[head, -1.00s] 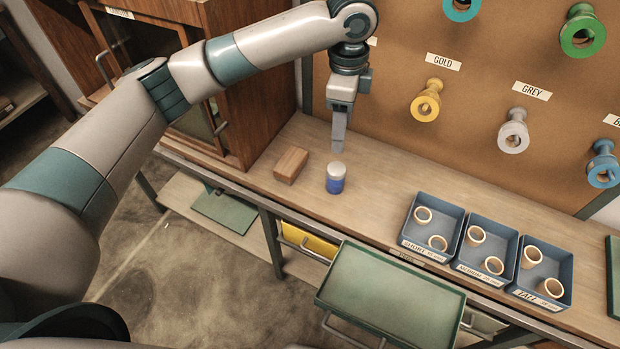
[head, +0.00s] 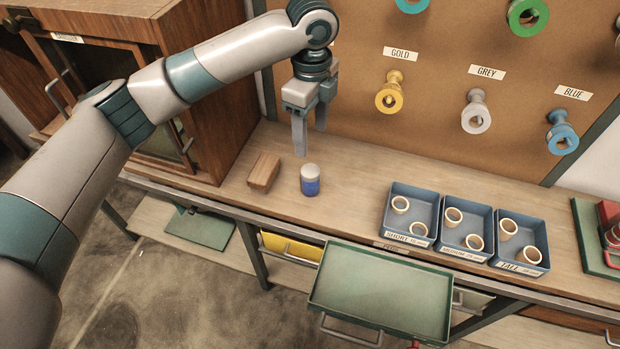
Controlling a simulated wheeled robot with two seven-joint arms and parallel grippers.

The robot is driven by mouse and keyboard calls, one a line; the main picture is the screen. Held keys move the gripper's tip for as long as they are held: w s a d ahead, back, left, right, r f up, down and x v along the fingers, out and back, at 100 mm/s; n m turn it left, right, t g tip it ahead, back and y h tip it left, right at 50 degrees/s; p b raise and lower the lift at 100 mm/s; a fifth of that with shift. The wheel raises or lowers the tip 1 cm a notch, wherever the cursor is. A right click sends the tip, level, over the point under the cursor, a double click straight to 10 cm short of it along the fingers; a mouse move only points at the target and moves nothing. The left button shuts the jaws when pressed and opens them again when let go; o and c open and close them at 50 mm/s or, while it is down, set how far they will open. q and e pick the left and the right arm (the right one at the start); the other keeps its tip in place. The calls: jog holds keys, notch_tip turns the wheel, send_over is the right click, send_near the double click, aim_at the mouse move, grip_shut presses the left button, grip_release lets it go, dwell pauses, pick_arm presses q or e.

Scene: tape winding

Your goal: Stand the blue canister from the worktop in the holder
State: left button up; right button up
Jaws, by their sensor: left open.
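The blue canister (head: 310,187) stands upright on the wooden worktop (head: 350,212) and has a pale grey lid. My left gripper (head: 310,141) is open and empty, pointing down. Its two fingers are apart, above and slightly behind the canister in the picture, and do not appear to touch it. I cannot make out a holder for certain. My right gripper is not in view.
A wooden block (head: 264,172) lies just left of the canister. A wooden cabinet (head: 215,95) stands further left. Blue trays (head: 437,247) with rings are to the right. A green open drawer (head: 380,295) juts out in front. A pegboard (head: 360,60) with spools rises behind.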

pick_arm(q)
jog(key=p, duration=0.1)
send_over(311, 170)
notch_tip(311, 170, down, 4)
jog(key=shift+f, duration=0.25)
notch_tip(311, 170, down, 5)
jog(key=shift+f+p, duration=0.1)
jog(key=shift+p, duration=0.7)
jog(key=shift+f, duration=0.4)
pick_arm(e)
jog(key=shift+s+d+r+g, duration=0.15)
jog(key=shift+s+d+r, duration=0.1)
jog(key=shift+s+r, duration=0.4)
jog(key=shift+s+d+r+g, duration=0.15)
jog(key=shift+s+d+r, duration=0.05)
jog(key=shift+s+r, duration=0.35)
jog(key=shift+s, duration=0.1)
pick_arm(q)
jog(key=shift+f+p, duration=0.5)
jog(key=shift+p, duration=0.05)
notch_tip(311, 170, down, 3)
jog(key=shift+s+f+p, duration=0.1)
jog(key=shift+p, duration=0.55)
jog(key=shift+f, duration=0.5)
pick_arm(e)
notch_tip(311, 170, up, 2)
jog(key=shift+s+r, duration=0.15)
